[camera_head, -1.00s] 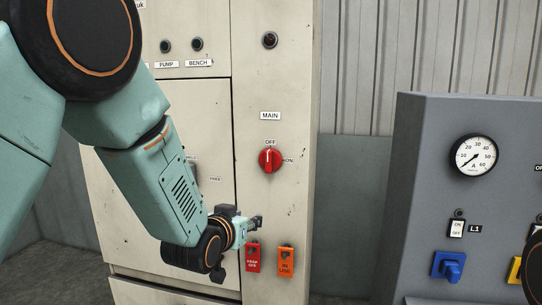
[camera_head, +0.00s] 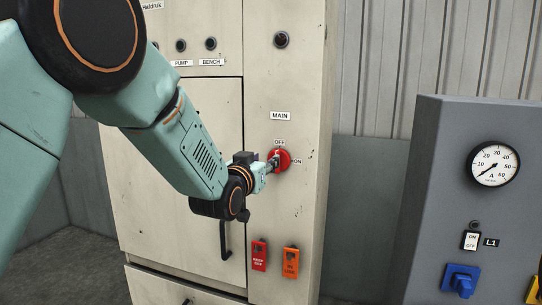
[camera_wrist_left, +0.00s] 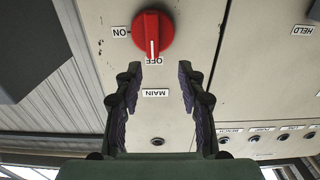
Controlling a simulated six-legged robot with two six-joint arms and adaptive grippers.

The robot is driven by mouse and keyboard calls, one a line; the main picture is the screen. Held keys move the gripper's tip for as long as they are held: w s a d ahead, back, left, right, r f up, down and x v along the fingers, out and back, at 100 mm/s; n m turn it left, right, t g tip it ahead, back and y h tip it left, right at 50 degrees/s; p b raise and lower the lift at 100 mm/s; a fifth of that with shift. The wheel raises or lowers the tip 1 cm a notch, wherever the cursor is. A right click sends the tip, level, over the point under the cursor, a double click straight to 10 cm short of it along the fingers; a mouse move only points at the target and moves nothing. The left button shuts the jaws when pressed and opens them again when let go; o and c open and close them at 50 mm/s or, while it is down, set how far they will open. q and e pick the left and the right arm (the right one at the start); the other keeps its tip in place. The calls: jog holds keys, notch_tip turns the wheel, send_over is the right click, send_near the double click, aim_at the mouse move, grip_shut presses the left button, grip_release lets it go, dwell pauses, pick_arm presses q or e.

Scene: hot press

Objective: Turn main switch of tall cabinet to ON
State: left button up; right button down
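The red round main switch (camera_head: 285,159) is on the tall cream cabinet (camera_head: 300,210), under the MAIN label (camera_head: 280,116). OFF is printed above it and ON to its right. In the left wrist view, which is upside down, the red knob (camera_wrist_left: 152,28) shows its white pointer line at OFF. My left gripper (camera_head: 275,161) is at the switch in the head view and hides its left part. In the wrist view my left gripper (camera_wrist_left: 160,68) is open, its fingers apart with the knob beyond their tips. Contact cannot be told. My right gripper is not in view.
Red (camera_head: 259,255) and orange (camera_head: 291,261) tags hang on the cabinet below the switch. A black door handle (camera_head: 226,241) is below my left wrist. A grey console (camera_head: 430,200) with a gauge (camera_head: 494,164) and a blue switch (camera_head: 461,280) stands at the right.

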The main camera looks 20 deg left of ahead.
aim_at(276, 153)
pick_arm(q)
jog(key=w, duration=0.5)
jog(key=shift+w+d+p, duration=0.2)
jog(key=shift+w+p, duration=0.1)
jog(key=shift+p, duration=0.05)
jog(key=shift+s+d+r, duration=0.2)
jog(key=shift+d, duration=0.05)
jog(key=shift+s+d, duration=0.1)
jog(key=shift+d, duration=0.2)
jog(key=shift+d+r, duration=0.1)
jog(key=shift+d, duration=0.05)
jog(key=shift+c, duration=1.4)
jog(key=shift+w+a+f, duration=0.25)
jog(key=shift+w+a, duration=0.05)
jog(key=shift+a, duration=0.15)
jog(key=c, duration=0.3)
jog(key=shift+c, duration=0.8)
jog(key=shift+d, duration=0.2)
grip_shut()
